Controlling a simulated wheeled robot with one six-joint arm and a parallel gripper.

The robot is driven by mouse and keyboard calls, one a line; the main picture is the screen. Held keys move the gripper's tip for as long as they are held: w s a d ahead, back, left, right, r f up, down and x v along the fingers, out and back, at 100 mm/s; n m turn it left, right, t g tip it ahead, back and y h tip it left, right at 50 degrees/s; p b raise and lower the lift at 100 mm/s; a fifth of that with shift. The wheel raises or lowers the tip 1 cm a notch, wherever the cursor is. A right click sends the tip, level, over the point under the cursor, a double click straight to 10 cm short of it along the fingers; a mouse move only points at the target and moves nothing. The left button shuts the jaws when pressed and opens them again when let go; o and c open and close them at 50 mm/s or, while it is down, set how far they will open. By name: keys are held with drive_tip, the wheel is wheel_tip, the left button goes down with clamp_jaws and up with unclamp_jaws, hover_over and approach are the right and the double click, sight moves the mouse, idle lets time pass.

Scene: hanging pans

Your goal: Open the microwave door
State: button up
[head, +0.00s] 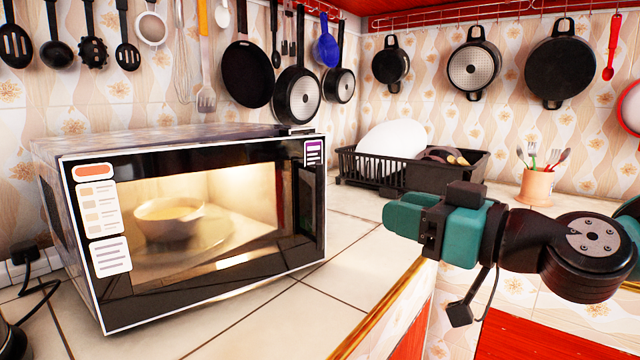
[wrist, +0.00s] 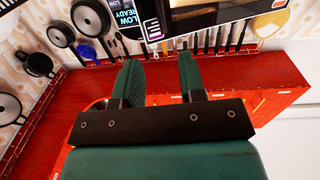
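The microwave (head: 180,220) is a black-fronted box on the tiled counter, its door shut flat against the body. Through the lit door window a bowl (head: 170,218) shows inside. A dark upright strip (head: 307,205) lies at the front's right side; I cannot tell whether it is a handle. My gripper (head: 396,218) has teal fingers and is right of the microwave, apart from it. In the wrist view my gripper (wrist: 160,62) has its two fingers spread with an empty gap between them. Part of the microwave front (wrist: 190,12), with a lit display, shows beyond the fingertips.
A black dish rack (head: 400,172) with a white plate stands behind my gripper. A cup of utensils (head: 537,186) is further right. Pans and utensils hang along the walls. The counter edge (head: 378,310) runs below my arm. Tiles before the microwave are clear.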

drive_tip(key=shift+p+x, duration=6.15)
drive_tip(key=shift+x, duration=1.25)
clamp_jaws()
